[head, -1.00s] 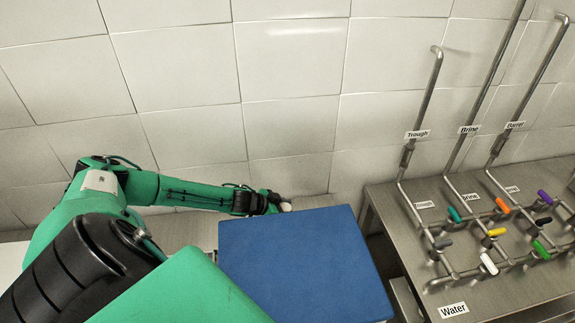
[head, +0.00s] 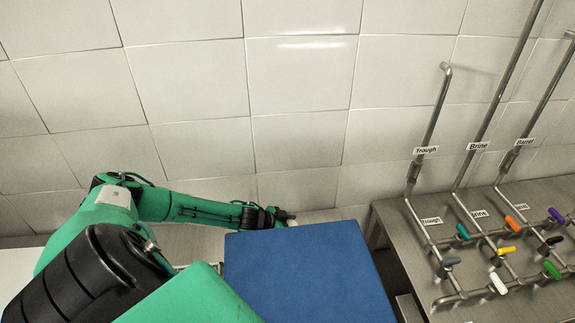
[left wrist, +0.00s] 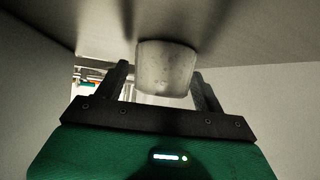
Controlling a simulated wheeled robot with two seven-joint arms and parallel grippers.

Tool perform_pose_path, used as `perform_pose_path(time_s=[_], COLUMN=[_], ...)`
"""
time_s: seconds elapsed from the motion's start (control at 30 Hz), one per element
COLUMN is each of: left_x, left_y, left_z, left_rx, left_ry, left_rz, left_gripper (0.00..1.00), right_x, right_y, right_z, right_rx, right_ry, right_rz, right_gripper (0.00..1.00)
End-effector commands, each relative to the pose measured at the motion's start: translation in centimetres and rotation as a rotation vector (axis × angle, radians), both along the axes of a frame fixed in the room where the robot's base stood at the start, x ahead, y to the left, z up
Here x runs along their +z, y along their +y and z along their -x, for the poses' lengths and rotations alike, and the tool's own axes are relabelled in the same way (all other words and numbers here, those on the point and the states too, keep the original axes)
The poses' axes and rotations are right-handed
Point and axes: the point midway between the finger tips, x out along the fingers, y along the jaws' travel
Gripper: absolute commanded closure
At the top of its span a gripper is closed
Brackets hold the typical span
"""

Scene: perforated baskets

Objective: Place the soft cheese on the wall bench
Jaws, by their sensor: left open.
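The soft cheese (left wrist: 166,68) is a small whitish cup-shaped piece in the left wrist view. It touches or nearly touches the grey surface of the wall bench (left wrist: 235,25), which fills the top of that picture. My left gripper (left wrist: 162,88) is open, with one finger on each side of the cheese and visible gaps beside it. In the head view my left gripper (head: 278,216) reaches along the wall behind the blue block, and a small pale bit of the cheese (head: 291,215) shows at its tip. The wall bench (head: 325,215) is mostly hidden there. My right gripper is out of view.
A large blue block (head: 305,280) stands just in front of the left gripper. To the right is a metal table (head: 455,220) with pipes and several coloured valve handles. The tiled wall (head: 300,130) is close behind the arm.

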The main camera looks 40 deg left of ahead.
Motion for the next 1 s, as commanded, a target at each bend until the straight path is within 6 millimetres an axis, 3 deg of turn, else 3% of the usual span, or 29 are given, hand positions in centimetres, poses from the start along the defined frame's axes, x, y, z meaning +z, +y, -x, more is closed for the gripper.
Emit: perform_pose_path(time_s=[0.53, 1.0], left_x=[3.0, 5.2], left_y=[2.0, 3.2], left_z=[4.6, 7.1], left_rx=[-0.001, 0.001], left_ry=[0.003, 0.003], left_rz=[-0.001, 0.000], left_gripper=[0.30, 0.30], right_x=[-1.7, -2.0], right_y=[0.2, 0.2], right_z=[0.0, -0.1], right_rx=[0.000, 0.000], right_ry=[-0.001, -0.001], right_rz=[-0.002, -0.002], right_gripper=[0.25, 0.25])
